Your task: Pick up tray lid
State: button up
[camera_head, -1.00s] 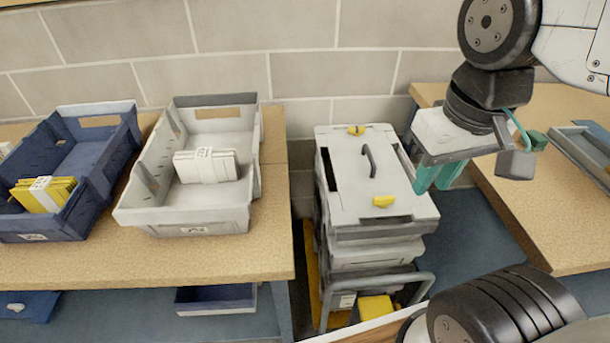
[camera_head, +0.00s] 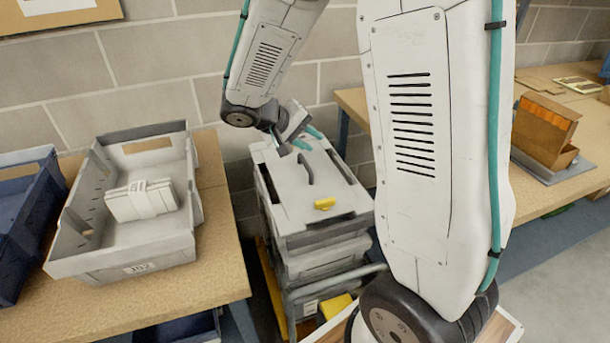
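The tray lid (camera_head: 288,195) is light grey, with a dark curved handle (camera_head: 307,168) and a yellow latch (camera_head: 325,203) near its front edge. It lies flat on top of a stack of grey trays (camera_head: 325,262) between the two tables. My gripper (camera_head: 308,138) is over the far end of the lid, behind the handle. Its teal fingers appear apart, with nothing seen between them. I cannot tell whether they touch the lid. The lid's far edge and far latch are hidden behind my gripper, and my arm crosses close to its right side.
The left table (camera_head: 215,262) carries an open grey tray (camera_head: 135,262) with a white banded bundle (camera_head: 142,201), and a blue tray (camera_head: 22,215) at the left edge. The right table (camera_head: 550,198) holds an orange-brown box (camera_head: 545,128). A brick wall (camera_head: 160,90) stands behind.

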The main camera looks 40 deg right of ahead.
aim_at(303, 162)
jog(key=w+f, duration=0.3)
jog(key=f, duration=0.1)
jog(key=w+f+n+t+h, duration=0.1)
jog(key=w+f, duration=0.2)
jog(key=f, duration=0.2)
jog(key=w+f+t+h, duration=0.1)
jog(key=w+f, duration=0.2)
jog(key=f, duration=0.1)
jog(key=shift+w+d+f+n, duration=0.3)
jog(key=shift+w+f, duration=0.1)
jog(key=shift+w+d+f, duration=0.1)
jog(key=shift+d+f, duration=0.1)
jog(key=shift+f, duration=0.1)
jog(key=x, duration=0.7)
jog(key=shift+w+d+r, duration=0.1)
jog(key=shift+w+r, duration=0.05)
jog(key=shift+w, duration=0.25)
jog(key=shift+t, duration=0.3)
grip_shut()
